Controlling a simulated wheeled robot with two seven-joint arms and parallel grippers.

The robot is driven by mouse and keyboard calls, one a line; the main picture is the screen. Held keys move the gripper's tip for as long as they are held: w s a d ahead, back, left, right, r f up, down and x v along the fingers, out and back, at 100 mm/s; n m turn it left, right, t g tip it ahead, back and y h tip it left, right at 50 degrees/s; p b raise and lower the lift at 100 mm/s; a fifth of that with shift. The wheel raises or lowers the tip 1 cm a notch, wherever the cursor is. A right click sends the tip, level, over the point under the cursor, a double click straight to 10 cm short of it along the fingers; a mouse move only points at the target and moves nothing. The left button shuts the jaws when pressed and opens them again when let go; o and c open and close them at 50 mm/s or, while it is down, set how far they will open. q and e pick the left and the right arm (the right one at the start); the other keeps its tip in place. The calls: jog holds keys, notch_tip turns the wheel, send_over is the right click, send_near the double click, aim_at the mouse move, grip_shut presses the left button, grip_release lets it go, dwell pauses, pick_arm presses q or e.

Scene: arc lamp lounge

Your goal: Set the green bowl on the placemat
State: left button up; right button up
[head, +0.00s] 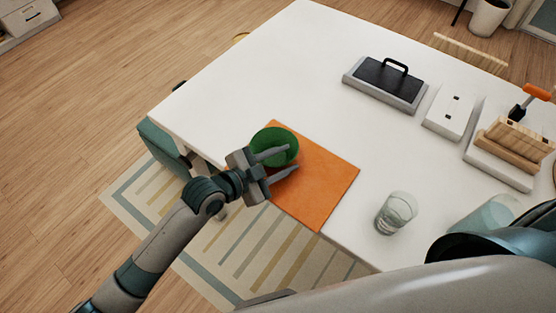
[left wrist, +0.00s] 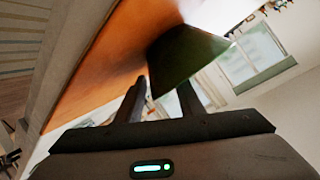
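The green bowl (head: 269,136) is at the upper left part of the orange placemat (head: 318,180), mostly over the mat, its left side near or past the mat's edge. It looks upright. My left gripper (head: 293,159) reaches in from the lower left with its fingers spread apart. One finger crosses the bowl in the picture; the other lies over the mat in front of it. In the left wrist view the dark green bowl (left wrist: 183,52) lies just beyond the fingertips (left wrist: 162,92), over the placemat (left wrist: 105,65). Contact is unclear. My right gripper is out of view.
A glass (head: 396,213) stands right of the placemat, with another glass (head: 490,213) farther right beside my own arm. A grey tray with a black handled piece (head: 385,83), a white block (head: 450,110) and wooden pieces (head: 515,140) sit farther back. The table's far left (head: 240,85) is clear.

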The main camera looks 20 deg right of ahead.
pick_arm(q)
jog(key=shift+r, duration=0.15)
jog(key=shift+s+a+r, duration=0.15)
jog(key=shift+s+a, duration=0.1)
jog(key=shift+a, duration=0.3)
jog(key=b+v, duration=0.3)
jog(key=v, duration=0.7)
jog(key=shift+s+a+r, duration=0.2)
jog(key=shift+a, duration=0.1)
